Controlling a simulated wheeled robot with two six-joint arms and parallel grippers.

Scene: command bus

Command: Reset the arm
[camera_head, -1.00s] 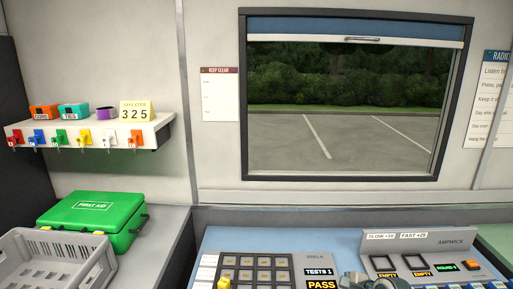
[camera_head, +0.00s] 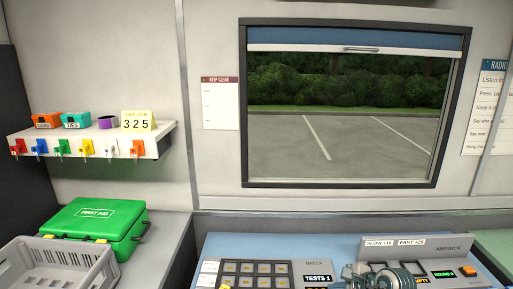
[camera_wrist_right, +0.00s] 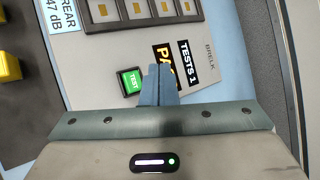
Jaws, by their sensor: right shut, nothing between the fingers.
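My right gripper (camera_wrist_right: 158,84) is shut and empty in the right wrist view. Its fingertips are over the panel of the Brelk unit (camera_wrist_right: 215,75), beside a green TEST button (camera_wrist_right: 132,81). I cannot tell whether the fingertips touch the panel. In the head view, part of my right arm (camera_head: 385,277) shows at the bottom edge, in front of the Ampwick unit (camera_head: 440,250); its fingers cannot be made out there. My left gripper is in neither view.
The Brelk unit also shows in the head view (camera_head: 314,266), its display reading TESTS 1. A grey crate (camera_head: 100,276) and a green first aid box (camera_head: 95,228) stand at left. A shelf (camera_head: 160,143) with several hanging keys is above them.

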